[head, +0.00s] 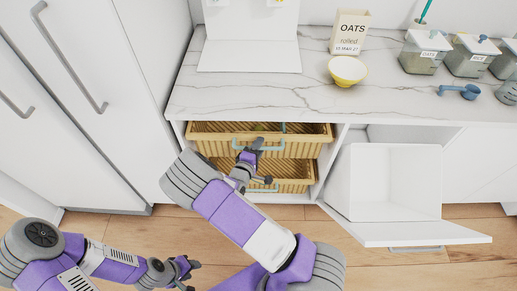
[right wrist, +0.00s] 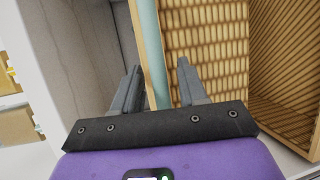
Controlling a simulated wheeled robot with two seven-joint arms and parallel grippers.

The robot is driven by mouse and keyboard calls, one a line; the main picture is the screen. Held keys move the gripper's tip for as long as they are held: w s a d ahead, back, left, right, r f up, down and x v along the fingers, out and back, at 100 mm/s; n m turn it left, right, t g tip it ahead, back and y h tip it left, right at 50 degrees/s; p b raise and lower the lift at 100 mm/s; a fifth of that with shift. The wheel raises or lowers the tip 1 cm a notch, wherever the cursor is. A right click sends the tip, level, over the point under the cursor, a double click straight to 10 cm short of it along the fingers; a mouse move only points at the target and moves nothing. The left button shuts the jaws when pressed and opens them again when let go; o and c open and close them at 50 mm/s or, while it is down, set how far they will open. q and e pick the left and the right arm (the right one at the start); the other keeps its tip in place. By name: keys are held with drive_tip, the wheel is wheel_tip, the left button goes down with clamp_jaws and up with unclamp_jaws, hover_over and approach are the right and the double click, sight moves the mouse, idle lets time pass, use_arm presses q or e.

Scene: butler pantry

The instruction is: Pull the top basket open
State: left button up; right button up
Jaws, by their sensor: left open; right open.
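The top basket (head: 205,132) is woven tan wicker in the white cabinet under the counter. Its inside shows from above, with something green in it. A pale teal handle (head: 275,148) runs along its front. My right gripper (head: 252,157) is at this handle, partly covering it. In the right wrist view, its open fingers (right wrist: 159,68) stand on either side of the teal bar (right wrist: 152,45), beside a wicker basket wall (right wrist: 208,50). Whether they touch the bar is unclear. My left gripper (head: 190,271) is open and empty, low over the floor at left.
A lower wicker basket (head: 291,175) with its own teal handle sits below. An open white cabinet door or drawer front (head: 420,233) sticks out at right. A tall white fridge-like unit (head: 85,110) stands at left. The counter holds an oats box (head: 350,33) and a yellow bowl (head: 347,71).

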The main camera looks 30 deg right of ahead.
clamp_jaws()
drive_tip(key=shift+a, duration=0.1)
idle(0.4)
